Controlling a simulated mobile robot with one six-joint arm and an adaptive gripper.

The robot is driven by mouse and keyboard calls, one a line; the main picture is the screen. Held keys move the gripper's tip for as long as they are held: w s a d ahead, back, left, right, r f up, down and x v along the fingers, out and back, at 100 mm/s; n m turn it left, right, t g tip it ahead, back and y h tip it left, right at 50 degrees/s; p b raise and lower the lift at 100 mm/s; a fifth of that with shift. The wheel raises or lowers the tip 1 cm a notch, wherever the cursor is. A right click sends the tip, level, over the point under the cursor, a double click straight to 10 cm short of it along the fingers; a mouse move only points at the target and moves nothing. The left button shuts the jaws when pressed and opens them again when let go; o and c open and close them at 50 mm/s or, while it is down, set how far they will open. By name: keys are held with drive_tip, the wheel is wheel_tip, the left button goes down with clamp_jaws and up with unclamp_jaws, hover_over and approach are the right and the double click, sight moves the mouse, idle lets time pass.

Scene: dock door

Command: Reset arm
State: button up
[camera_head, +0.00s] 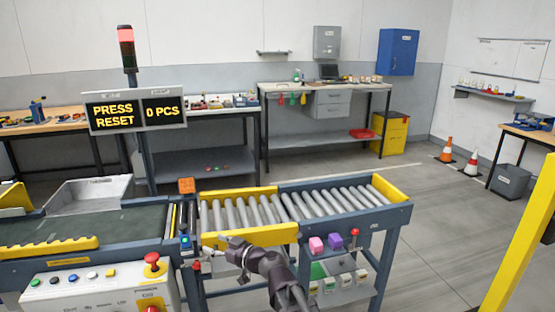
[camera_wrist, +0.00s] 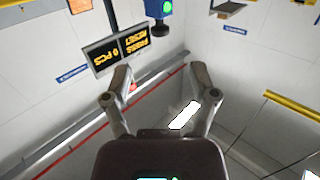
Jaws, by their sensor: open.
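My gripper (camera_head: 207,244) is beside the near side of the conveyor in the head view, left of my dark arm. In the wrist view my gripper (camera_wrist: 161,76) has its two fingers spread apart with nothing between them. The display (camera_head: 137,110) reads "PRESS RESET" and "0 PCS"; it also shows turned over in the wrist view (camera_wrist: 120,46). A small blue box with a lit face (camera_head: 185,242) sits close to the left of my gripper. A blue box with a green round part (camera_wrist: 160,9) shows at the wrist view's top edge.
The roller conveyor (camera_head: 330,204) with yellow guards spans the middle. A control panel (camera_head: 100,288) with buttons and a red mushroom button (camera_head: 152,260) is at lower left. A signal tower (camera_head: 126,48) glows red. A yellow post (camera_head: 520,245) stands right. Floor beyond the conveyor is mostly clear.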

drive_tip(key=s+d+f+m+g+h, duration=0.2)
drive_tip(key=d+f+m+h, duration=0.15)
drive_tip(key=d+f, duration=0.45)
drive_tip(key=s+d+f+m+g+h, duration=0.2)
drive_tip(key=d+f+h, duration=0.3)
drive_tip(key=d, duration=0.6)
drive_tip(key=s+d+f+m+g+h, duration=0.2)
drive_tip(key=s+d+m+h, duration=0.15)
drive_tip(key=d, duration=0.65)
drive_tip(key=s+d+f+m+g+h, duration=0.2)
drive_tip(key=s+d+m+h, duration=0.15)
drive_tip(key=d, duration=0.55)
wheel_tip(320, 180, up, 21)
drive_tip(key=p, duration=2.1)
drive_tip(key=shift+w+p, duration=0.2)
drive_tip(key=shift+p, duration=0.2)
drive_tip(key=shift+c, duration=1.2)
